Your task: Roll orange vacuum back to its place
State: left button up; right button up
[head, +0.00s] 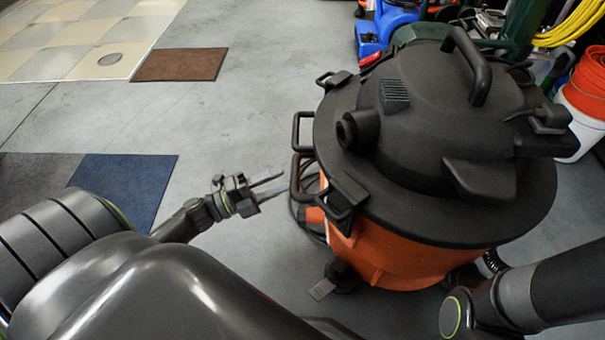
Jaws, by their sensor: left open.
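The orange vacuum (400,258) stands upright on the grey floor right of centre, close in front of me. It has an orange drum, a wide black lid (450,130) with a top handle (470,65), and black side handles (303,178) on its left. A caster foot (335,281) shows at its lower left. My left gripper (269,188) is open and empty, just left of the side handles, with its fingers pointing at them and a small gap between. My right arm comes in at the lower right beside the drum. Its gripper is hidden behind the vacuum or out of frame.
A brown mat (180,64), a blue mat (125,185) and a dark grey mat (35,190) lie on the floor at left. Blue equipment (385,25), an orange and white bucket (585,110) and a yellow hose (572,25) crowd the back right. The middle-left floor is clear.

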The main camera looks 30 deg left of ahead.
pick_arm(q)
jog(key=b+x, duration=0.1)
jog(key=x, duration=0.6)
grip_shut()
